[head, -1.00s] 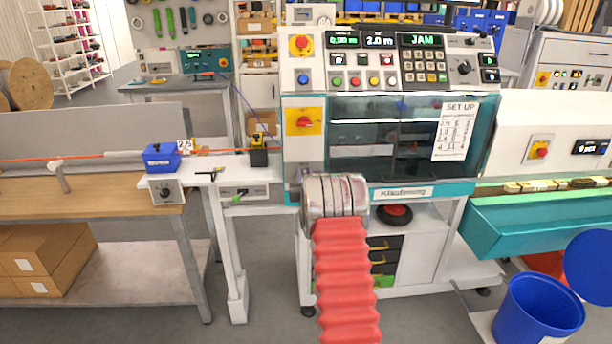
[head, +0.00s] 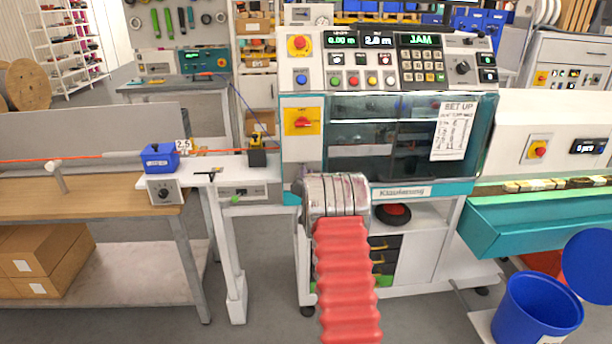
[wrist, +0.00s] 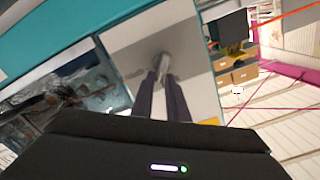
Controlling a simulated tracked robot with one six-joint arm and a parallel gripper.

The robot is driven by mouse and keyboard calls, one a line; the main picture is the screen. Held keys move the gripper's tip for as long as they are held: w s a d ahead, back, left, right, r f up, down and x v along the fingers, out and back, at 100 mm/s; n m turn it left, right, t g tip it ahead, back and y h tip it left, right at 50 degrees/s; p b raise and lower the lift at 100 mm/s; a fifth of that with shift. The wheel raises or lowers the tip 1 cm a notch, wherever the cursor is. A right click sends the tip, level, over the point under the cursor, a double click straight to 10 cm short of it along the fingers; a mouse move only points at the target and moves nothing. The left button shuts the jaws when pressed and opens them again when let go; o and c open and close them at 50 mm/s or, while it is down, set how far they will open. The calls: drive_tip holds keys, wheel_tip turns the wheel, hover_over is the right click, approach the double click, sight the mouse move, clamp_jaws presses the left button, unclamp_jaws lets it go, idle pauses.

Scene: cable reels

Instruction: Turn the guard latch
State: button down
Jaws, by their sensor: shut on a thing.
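The guard latch (wrist: 163,64) is a small grey metal piece on a pale panel in the wrist view. My gripper (wrist: 163,77) has its two dark fingers closed in on it, one on each side. In the head view my silver wrist and red-sleeved arm hide the latch and the fingers. The machine's guard (head: 395,135) is a dark window in a teal frame, and it looks closed. The pale panel (head: 303,150) is left of it, below a red rotary switch (head: 303,122) on a yellow plate.
The machine's display (head: 420,40) reads JAM. A set-up sheet (head: 453,132) hangs on the guard. A workbench (head: 90,203) with a blue box (head: 160,157) stands at left. A teal trough (head: 540,222) and a blue bin (head: 540,308) are at right.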

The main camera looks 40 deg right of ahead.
wheel_tip(320, 180, down, 3)
drive_tip(key=m, duration=1.1)
drive_tip(key=shift+s, duration=0.15)
drive_tip(key=shift+m, duration=0.3)
drive_tip(key=c, duration=1.9)
unclamp_jaws()
drive_tip(key=shift+d+r, duration=0.1)
drive_tip(key=shift+r, duration=0.05)
drive_tip(key=shift+o, duration=0.3)
drive_tip(key=shift+d+r, duration=0.15)
drive_tip(key=shift+r, duration=0.1)
drive_tip(key=shift+s+d+r, duration=0.1)
drive_tip(key=shift+r, duration=0.05)
drive_tip(key=v, duration=1.4)
drive_tip(key=shift+f, duration=0.25)
